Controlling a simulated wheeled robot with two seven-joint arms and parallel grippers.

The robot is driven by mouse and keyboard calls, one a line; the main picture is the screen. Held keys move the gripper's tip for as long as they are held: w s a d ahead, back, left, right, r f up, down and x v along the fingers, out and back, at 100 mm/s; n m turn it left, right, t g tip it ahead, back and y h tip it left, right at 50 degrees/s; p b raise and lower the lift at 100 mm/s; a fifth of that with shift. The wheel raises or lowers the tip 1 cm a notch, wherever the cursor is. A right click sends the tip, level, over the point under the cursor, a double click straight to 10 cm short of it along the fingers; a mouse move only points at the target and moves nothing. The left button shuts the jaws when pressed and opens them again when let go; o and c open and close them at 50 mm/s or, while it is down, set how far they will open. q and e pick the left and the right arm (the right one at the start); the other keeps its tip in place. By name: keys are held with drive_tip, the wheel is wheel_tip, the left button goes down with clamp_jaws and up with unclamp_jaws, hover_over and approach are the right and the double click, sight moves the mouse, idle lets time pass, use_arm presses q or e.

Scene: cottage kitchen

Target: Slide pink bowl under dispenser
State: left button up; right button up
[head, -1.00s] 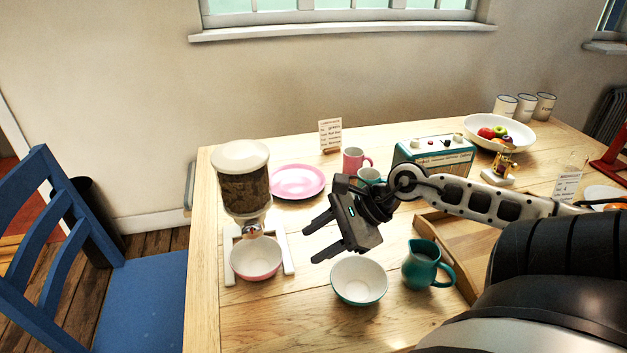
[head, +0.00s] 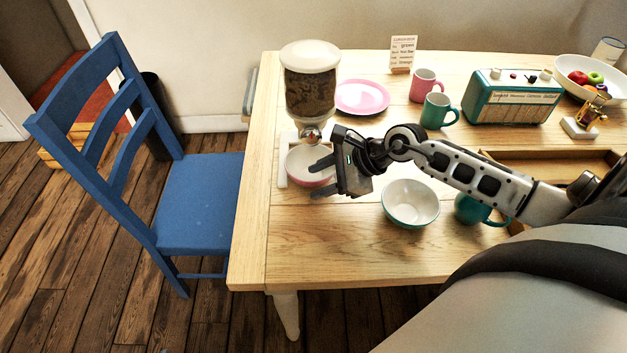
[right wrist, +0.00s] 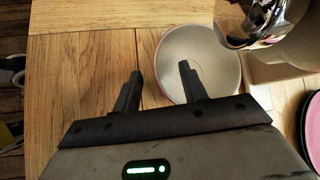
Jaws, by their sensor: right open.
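The pink bowl (head: 297,166), pale inside, sits below the metal spout of the dispenser (head: 311,92), within its white base. It also shows in the right wrist view (right wrist: 212,62), beside the shiny spout (right wrist: 255,18). My right gripper (head: 315,180) is open at the bowl's near right side and hides part of it. In the right wrist view, one finger of the gripper (right wrist: 160,72) is over the bowl's inside and the other is outside its rim. I cannot tell whether they touch it. My left gripper is not in view.
A pink plate (head: 362,97) and mugs (head: 424,85) are behind. The near left tabletop (head: 310,245) is clear; a blue chair (head: 195,205) stands left.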

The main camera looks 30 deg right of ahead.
drive_tip(key=shift+x, duration=1.2)
drive_tip(key=shift+s, duration=0.1)
clamp_jaws()
drive_tip(key=shift+f, duration=0.1)
